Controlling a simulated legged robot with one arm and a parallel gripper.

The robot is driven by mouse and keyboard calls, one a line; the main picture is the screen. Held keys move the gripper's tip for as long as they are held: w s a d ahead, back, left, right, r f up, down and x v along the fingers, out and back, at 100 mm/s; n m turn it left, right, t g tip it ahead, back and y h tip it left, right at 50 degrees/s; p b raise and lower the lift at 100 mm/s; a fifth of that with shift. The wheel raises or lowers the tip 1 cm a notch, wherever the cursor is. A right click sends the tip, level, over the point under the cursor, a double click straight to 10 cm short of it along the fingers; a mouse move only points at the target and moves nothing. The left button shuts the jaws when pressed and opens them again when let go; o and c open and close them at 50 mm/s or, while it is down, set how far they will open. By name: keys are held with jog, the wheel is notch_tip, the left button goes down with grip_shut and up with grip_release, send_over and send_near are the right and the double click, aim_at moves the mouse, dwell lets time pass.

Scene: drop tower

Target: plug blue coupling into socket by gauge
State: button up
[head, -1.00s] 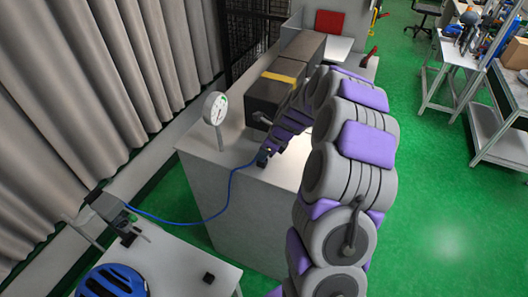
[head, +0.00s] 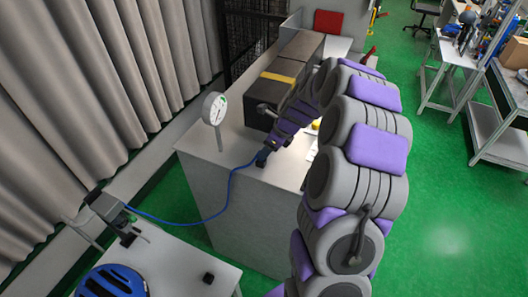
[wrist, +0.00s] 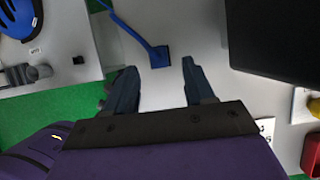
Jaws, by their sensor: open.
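The round white gauge (head: 215,108) stands on a post left of the coupling. No separate socket shows; I cannot tell whether the coupling is seated in one.
Dark boxes (head: 294,60) with a yellow strap stand on the cabinet (head: 215,165) behind my gripper. A blue helmet (head: 113,283) lies on the lower table.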

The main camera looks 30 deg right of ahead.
jog(key=v, duration=1.3)
jog(key=shift+d+r, duration=0.15)
jog(key=s+a+f+n+g+b, duration=0.2)
jog(key=s+a+n+b, duration=0.2)
jog(key=s+a+n, duration=0.4)
jog(key=s+a+f+n+g+b, duration=0.1)
jog(key=s+a+f+n+b, duration=0.2)
jog(key=s+a+n, duration=0.5)
jog(key=s+a+f+n+g+h+b, duration=0.1)
jog(key=s+a+f+n+b, duration=0.1)
jog(key=s, duration=0.4)
jog(key=s+a+f+n+g+h+b, duration=0.1)
jog(key=s+f+n+b, duration=0.1)
jog(key=s+n, duration=0.3)
jog(key=s+a+f+n+h+b, duration=0.1)
jog(key=s+a+f+n+b, duration=0.1)
jog(key=s+f+n, duration=0.2)
jog(key=s+n, duration=0.1)
jog(key=s, duration=0.1)
jog(key=shift+s+a+f+g, duration=0.3)
jog(key=shift+g, duration=0.1)
